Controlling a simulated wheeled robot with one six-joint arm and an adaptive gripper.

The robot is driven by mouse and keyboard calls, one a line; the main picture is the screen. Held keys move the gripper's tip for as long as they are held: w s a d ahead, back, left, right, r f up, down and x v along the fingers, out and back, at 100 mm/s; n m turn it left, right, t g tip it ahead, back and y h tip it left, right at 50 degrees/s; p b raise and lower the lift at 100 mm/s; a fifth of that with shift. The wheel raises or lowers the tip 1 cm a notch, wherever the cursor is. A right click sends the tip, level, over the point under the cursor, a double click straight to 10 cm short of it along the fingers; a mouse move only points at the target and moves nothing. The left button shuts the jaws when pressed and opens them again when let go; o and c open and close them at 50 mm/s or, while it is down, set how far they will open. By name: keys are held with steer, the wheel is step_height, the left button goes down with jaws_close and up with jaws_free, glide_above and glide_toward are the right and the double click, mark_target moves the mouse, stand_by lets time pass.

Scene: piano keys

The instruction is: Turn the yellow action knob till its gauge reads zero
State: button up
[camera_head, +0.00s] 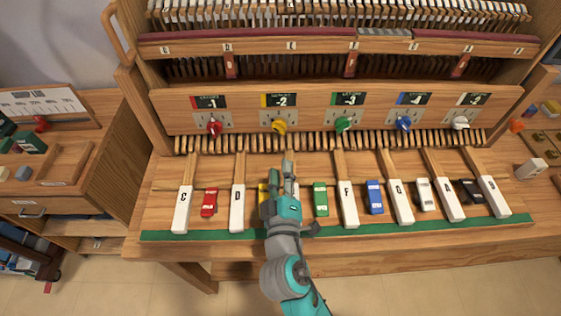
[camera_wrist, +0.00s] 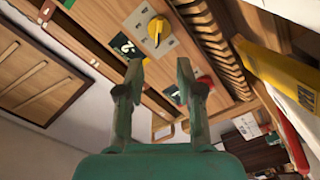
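The yellow knob (camera_head: 279,126) is on the wooden panel above the keys, second from the left. Its gauge (camera_head: 282,100) sits just above it and appears to read -2. The yellow knob also shows in the wrist view (camera_wrist: 157,31), up beyond my fingertips, beside its dark gauge plate (camera_wrist: 124,46). My gripper (camera_head: 288,168) is below the panel, over the keys, apart from the knob. In the wrist view my gripper (camera_wrist: 159,70) has its two fingers spread with nothing between them.
Red (camera_head: 214,127), green (camera_head: 344,125), blue (camera_head: 403,123) and white (camera_head: 460,122) knobs share the panel. White lettered keys, such as D (camera_head: 238,208), and coloured blocks line the front below. A yellow block (camera_wrist: 291,76) is close at the right in the wrist view.

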mark_target(278, 131)
steer(key=shift+s, duration=0.1)
steer(key=w+a+r+m+g+h, duration=0.2)
steer(key=a+r+m+g+h, duration=0.2)
steer(key=x, duration=1)
steer(key=shift+w+d, duration=0.3)
stand_by(0.4)
jaws_close()
